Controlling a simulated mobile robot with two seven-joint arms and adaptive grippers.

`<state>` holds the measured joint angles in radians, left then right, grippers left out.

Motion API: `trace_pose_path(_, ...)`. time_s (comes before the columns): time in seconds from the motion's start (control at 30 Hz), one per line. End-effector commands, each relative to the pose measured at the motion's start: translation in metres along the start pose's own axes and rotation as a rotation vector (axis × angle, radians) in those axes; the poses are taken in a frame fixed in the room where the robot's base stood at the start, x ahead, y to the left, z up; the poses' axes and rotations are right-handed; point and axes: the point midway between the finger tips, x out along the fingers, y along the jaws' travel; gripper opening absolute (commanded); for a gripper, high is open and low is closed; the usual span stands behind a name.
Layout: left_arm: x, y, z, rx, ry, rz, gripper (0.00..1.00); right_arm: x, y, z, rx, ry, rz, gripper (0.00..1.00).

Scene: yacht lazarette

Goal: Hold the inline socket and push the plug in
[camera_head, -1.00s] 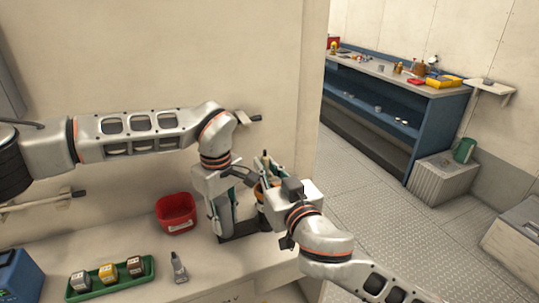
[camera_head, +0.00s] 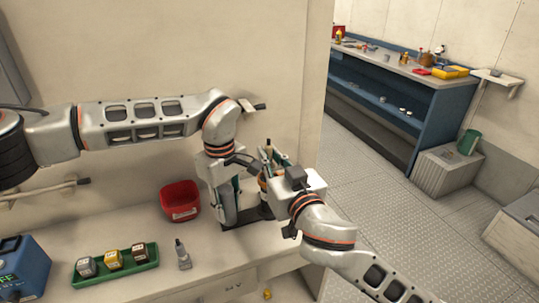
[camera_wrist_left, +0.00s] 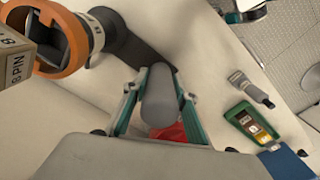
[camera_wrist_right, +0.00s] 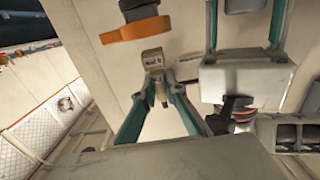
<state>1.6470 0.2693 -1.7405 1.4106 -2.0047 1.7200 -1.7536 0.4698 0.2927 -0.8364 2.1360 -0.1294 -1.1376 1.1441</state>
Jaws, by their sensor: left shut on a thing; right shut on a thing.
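My left gripper (camera_wrist_left: 158,95) is shut on a grey upright cylinder (camera_wrist_left: 160,108), a post or handle on a black base (camera_wrist_left: 140,50). The base runs to the inline socket, an orange-rimmed ring (camera_wrist_left: 92,42) with a dark opening, which also shows in the right wrist view (camera_wrist_right: 135,29). My right gripper (camera_wrist_right: 157,82) is shut on the plug, a beige block with a printed label (camera_wrist_right: 153,59). In the left wrist view the plug (camera_wrist_left: 15,55), marked 8 PIN, overlaps the ring's edge nearer the camera. The ring's opening is partly uncovered. Contact cannot be told.
A red bin (camera_head: 180,201) stands left of my left gripper. A green tray with several small blocks (camera_head: 117,262), a grey bottle-like item (camera_head: 182,254) and a blue box (camera_head: 22,268) are on the bench. The bench's right edge is close to the base.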

Motion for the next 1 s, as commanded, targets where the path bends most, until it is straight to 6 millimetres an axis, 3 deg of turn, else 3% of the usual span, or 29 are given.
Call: trace_pose_path(1.0,-0.0002,0.0001,0.0001,0.000,0.000,0.000,0.00,0.0000,0.0008,0.0086,-0.002,0.001,0.001,0.00)
